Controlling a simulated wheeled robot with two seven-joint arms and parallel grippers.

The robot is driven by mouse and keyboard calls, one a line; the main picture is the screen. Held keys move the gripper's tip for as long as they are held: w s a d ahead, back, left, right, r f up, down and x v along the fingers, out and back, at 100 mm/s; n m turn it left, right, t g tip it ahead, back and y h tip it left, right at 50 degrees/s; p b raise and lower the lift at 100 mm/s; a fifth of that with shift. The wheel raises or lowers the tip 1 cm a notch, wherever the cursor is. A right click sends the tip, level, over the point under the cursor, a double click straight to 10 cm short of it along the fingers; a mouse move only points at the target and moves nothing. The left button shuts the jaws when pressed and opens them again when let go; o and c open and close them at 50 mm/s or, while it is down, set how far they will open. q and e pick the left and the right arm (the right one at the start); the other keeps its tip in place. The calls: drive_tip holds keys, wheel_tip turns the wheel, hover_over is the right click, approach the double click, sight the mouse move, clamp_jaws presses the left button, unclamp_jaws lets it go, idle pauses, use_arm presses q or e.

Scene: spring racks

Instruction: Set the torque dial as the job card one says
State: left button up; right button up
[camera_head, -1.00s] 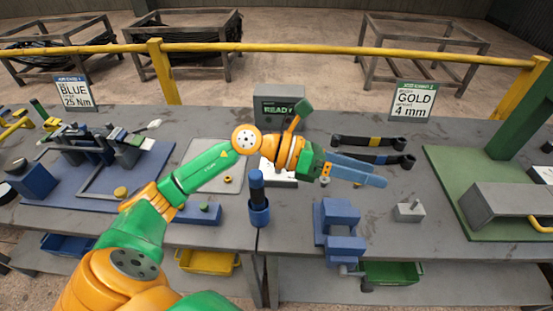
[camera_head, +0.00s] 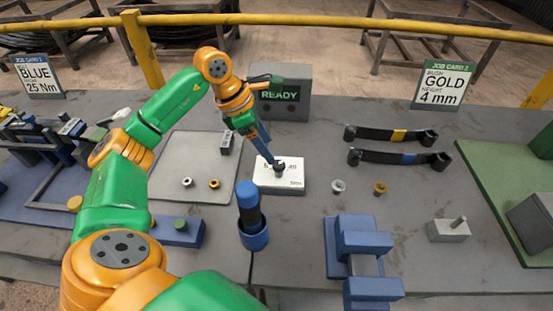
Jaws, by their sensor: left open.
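The torque dial is a white box (camera_head: 290,184) with a dark knob (camera_head: 280,170) on top. It lies on the grey bench in front of the READY box (camera_head: 282,94). The printed scale is too small and partly covered to read. My left gripper (camera_head: 268,154) points down at the knob from behind left, with its blue fingers at or just above it. It is open, and I cannot tell whether it touches the knob. Job card one (camera_head: 36,76) stands at the far left and reads BLUE, 25 Nm. My right gripper is out of view.
Job card two (camera_head: 443,85) reads GOLD, 4 mm. A dark blue tool stands in a blue holder (camera_head: 254,237) in front of the dial. Two dark wrench-like arms (camera_head: 375,133) lie at right, behind a blue vise (camera_head: 362,240). A grey tray (camera_head: 165,179) holds small rings.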

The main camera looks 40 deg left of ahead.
sight(278, 164)
use_arm(q)
drive_tip(key=p+x, duration=0.1)
drive_tip(key=x, duration=0.5)
drive_tip(key=shift+d+f, duration=0.1)
drive_tip(key=shift+d, duration=0.05)
drive_tip(key=shift+c, duration=1.4)
clamp_jaws()
